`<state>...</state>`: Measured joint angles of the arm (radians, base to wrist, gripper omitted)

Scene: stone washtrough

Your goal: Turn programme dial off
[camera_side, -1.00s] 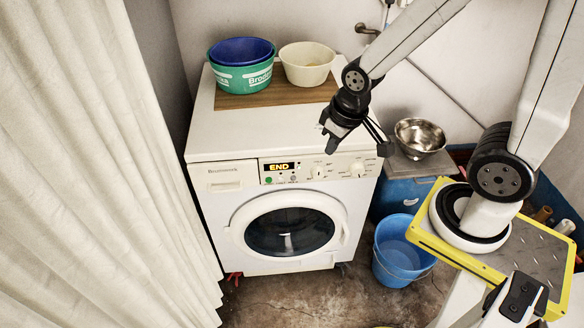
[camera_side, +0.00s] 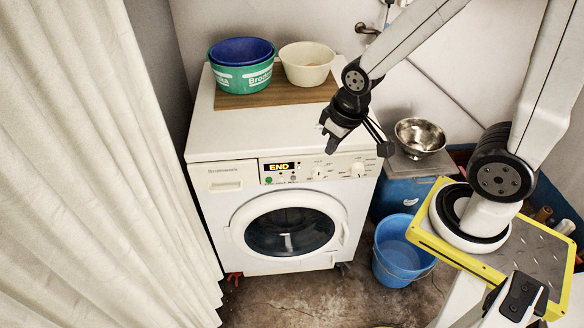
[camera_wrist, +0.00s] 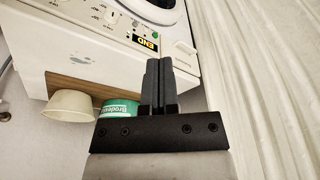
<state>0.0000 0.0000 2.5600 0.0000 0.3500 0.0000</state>
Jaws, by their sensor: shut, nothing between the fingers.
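The white washing machine (camera_side: 225,150) stands against the wall, its display (camera_side: 280,167) lit with END. Two round white dials sit right of the display: a left dial (camera_side: 318,172) and a right dial (camera_side: 358,169). I cannot read which is the programme dial. My gripper (camera_side: 329,147) is shut and empty, above the front part of the machine top near the left dial, apart from it. In the wrist view the shut fingers (camera_wrist: 157,64) point towards the panel, which appears upside down with the display (camera_wrist: 145,42) and one dial (camera_wrist: 110,18).
A wooden board (camera_side: 290,94) on the machine top bears green and blue tubs (camera_side: 240,75) and a cream bowl (camera_side: 307,65). A steel bowl (camera_side: 420,136) and blue bucket (camera_side: 402,250) are on the right. A curtain (camera_side: 90,170) hangs left. Space before the panel is clear.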

